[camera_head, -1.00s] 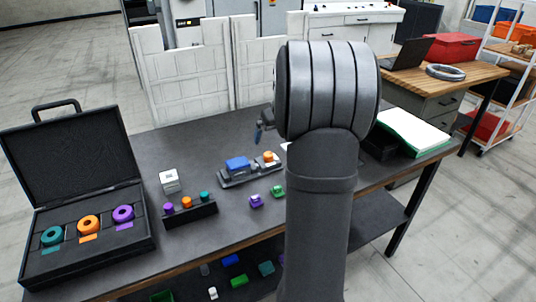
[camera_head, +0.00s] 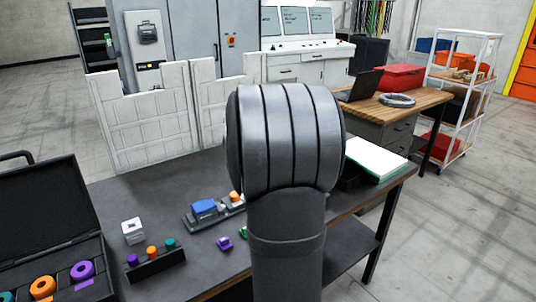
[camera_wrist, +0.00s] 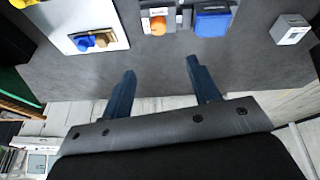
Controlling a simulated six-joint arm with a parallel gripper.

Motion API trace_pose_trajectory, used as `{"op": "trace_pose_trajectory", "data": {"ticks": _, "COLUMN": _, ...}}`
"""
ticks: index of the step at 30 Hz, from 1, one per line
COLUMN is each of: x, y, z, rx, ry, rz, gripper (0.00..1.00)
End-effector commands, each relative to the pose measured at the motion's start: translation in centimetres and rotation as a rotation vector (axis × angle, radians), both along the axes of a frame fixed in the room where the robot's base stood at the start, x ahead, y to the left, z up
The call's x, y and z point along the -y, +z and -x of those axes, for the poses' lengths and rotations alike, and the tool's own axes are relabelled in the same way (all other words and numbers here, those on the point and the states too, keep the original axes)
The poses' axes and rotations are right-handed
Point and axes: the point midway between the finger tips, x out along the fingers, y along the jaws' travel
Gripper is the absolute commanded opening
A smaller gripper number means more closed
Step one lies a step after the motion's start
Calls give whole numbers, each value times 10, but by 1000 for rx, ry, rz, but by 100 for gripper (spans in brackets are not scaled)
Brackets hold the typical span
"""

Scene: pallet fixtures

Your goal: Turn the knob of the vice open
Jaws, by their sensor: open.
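The vice (camera_head: 192,225) is a low grey fixture on the dark table, with a blue block (camera_head: 205,209) on it and an orange knob (camera_head: 234,196) at its right end. My arm partly covers that end in the head view. In the wrist view the orange knob (camera_wrist: 158,25) sits on a grey mount at the top, left of the blue block (camera_wrist: 212,20). My gripper (camera_wrist: 160,70) is open, with two dark blue fingers apart and nothing between them. The knob appears beyond the fingertips, roughly in line with the gap. The gripper is hidden in the head view.
A white cube (camera_head: 133,231) and a black rack (camera_head: 155,263) with coloured knobs stand left of the vice. Small purple (camera_head: 224,243) and green pieces lie in front. An open black case (camera_head: 50,215) is at left.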

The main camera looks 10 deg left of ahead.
Motion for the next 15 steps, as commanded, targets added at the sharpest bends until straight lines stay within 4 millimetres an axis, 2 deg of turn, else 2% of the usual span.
{"op": "trace_pose_trajectory", "data": {"ticks": 6, "x": -30, "y": -11, "z": 3, "rx": 76, "ry": 512, "rz": 280, "gripper": 53}}
{"op": "trace_pose_trajectory", "data": {"ticks": 15, "x": -67, "y": -14, "z": 5, "rx": 112, "ry": 1240, "rz": 668, "gripper": 53}}
